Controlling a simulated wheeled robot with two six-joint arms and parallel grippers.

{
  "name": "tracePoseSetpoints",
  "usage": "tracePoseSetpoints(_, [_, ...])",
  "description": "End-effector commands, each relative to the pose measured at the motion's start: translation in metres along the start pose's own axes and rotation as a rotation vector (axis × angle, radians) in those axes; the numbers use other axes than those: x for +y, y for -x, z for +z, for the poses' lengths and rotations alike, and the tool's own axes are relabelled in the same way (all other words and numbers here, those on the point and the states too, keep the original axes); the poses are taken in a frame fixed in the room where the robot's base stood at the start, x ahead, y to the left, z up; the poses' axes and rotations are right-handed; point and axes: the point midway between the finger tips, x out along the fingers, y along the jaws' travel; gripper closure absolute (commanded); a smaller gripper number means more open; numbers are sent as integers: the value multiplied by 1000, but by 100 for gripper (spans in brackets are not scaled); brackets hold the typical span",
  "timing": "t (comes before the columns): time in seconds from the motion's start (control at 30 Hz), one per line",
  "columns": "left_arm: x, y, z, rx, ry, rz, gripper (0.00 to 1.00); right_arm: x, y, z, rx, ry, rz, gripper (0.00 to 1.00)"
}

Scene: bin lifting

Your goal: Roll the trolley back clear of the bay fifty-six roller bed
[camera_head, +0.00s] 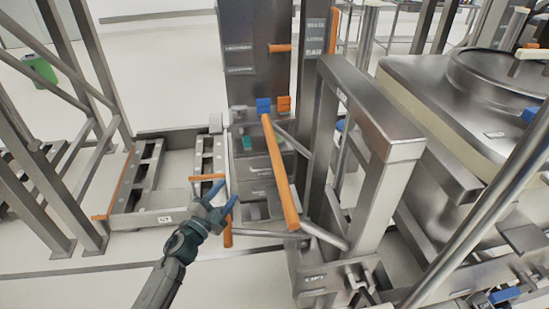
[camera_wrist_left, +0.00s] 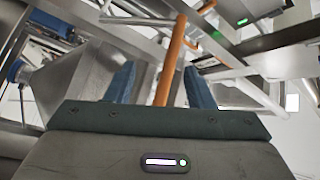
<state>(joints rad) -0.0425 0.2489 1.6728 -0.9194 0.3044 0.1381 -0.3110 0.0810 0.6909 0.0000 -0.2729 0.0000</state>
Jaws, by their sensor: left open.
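My left gripper (camera_head: 228,192) is open, its two blue fingers spread, low in the middle of the head view. A short upright orange bar (camera_head: 228,234) is just beside it, and a long slanted orange bar (camera_head: 280,175) is to its right. In the left wrist view, an orange bar (camera_wrist_left: 171,60) shows between the open fingers (camera_wrist_left: 160,72); I cannot tell its depth or which bar it is. The likely trolley is the steel frame (camera_head: 372,115) beside a large bin (camera_head: 440,100). I cannot make out which part is the bay fifty-six roller bed. My right gripper is out of view.
A low steel floor frame (camera_head: 160,219) with orange edges lies to the left. A dark steel column (camera_head: 255,50) stands at the centre back. Tall rack posts (camera_head: 90,60) and a green bin (camera_head: 40,70) are at far left. Open floor (camera_head: 160,60) shows behind.

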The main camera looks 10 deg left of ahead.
Motion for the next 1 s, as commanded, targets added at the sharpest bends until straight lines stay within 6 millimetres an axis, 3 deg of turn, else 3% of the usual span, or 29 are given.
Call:
tracePoseSetpoints(0.03, [-17,-14,-21,109,-80,10,51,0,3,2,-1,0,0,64])
tracePoseSetpoints(0.1, [-27,-24,-45,233,-172,37,51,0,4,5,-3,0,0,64])
tracePoseSetpoints(0.23, [-34,-32,-70,380,-291,91,51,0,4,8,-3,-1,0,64])
tracePoseSetpoints(0.47, [-34,-44,-86,447,-345,123,51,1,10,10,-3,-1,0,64])
tracePoseSetpoints(0.8, [-23,-100,-112,445,-339,122,51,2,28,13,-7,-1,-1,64])
tracePoseSetpoints(1.0, [-16,-123,-121,444,-342,123,51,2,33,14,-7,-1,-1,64])
